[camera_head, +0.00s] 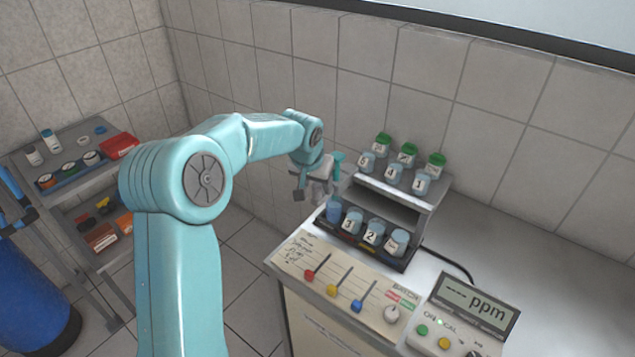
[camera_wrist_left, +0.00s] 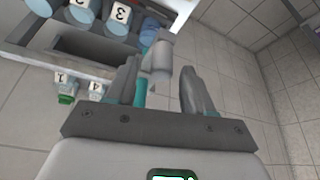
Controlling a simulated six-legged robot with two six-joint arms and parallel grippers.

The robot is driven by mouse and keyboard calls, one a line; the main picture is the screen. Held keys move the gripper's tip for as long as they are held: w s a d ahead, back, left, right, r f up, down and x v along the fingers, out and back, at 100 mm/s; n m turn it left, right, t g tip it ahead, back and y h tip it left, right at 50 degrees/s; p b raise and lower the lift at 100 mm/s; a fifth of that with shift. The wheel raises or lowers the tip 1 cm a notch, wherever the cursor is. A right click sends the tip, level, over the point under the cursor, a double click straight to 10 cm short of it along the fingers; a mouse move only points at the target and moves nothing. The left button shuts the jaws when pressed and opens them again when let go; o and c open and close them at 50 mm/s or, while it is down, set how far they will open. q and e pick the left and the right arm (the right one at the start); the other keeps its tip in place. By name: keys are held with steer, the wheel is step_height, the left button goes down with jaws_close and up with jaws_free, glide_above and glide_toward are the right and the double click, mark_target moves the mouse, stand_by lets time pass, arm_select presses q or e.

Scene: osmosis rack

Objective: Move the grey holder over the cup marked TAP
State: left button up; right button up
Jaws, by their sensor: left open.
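A light grey piece, which looks like the grey holder (camera_wrist_left: 161,60), shows between the fingers of my left gripper (camera_wrist_left: 158,78) in the left wrist view. The gripper is open, with a gap at the right finger; contact at the left finger is unclear. In the head view my left gripper (camera_head: 318,181) hangs just left of the rack, above a blue cup (camera_head: 334,210) at the left end of the lower row. I cannot read TAP on any cup. The blue cup also shows in the wrist view (camera_wrist_left: 149,36). My right gripper is not in view.
The two-tier rack (camera_head: 425,207) holds numbered cups, with green-topped containers (camera_head: 407,152) behind the upper row. A slider panel (camera_head: 330,283) and a ppm meter (camera_head: 466,308) lie in front. A shelf cart (camera_head: 75,170) stands left. The counter's right side is clear.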

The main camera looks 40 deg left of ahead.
arm_select(q)
steer(key=shift+x, duration=1.15)
steer(key=shift+a, duration=0.1)
steer(key=shift+c, duration=0.3)
jaws_close()
steer(key=shift+d+f, duration=0.1)
steer(key=shift+d, duration=0.1)
steer(key=w+d+b, duration=0.2)
steer(key=d+b, duration=0.6)
steer(key=d, duration=1.2)
steer(key=shift+w+d, duration=0.25)
steer(key=shift+d, duration=0.1)
